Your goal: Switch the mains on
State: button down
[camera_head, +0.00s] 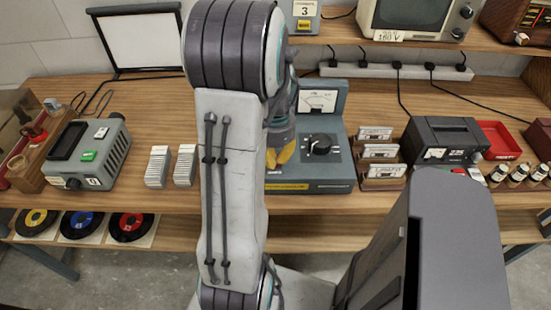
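A grey-green unit with a meter on top and a black rotary knob (317,144) stands on the bench, in the middle. My gripper (279,156) is at the left part of this unit, in front of its face and left of the knob. Its yellow fingertips show, but my arm hides most of it, so I cannot tell whether it is open or touches anything. No control is clearly readable as the mains switch. A white power strip (397,70) with several black plugs lies along the back of the bench.
A grey-green box with a green button (89,156) stands at left. Small grey blocks (157,166), cassettes (382,172), a dark metered unit (445,138), a red tray (499,140) and small bottles (518,173) crowd the bench. Records (82,224) lie below. Bare wood (160,107) shows behind.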

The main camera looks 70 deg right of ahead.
jog(key=shift+f, duration=0.15)
jog(key=shift+r+p, duration=2.8)
jog(key=shift+r, duration=0.75)
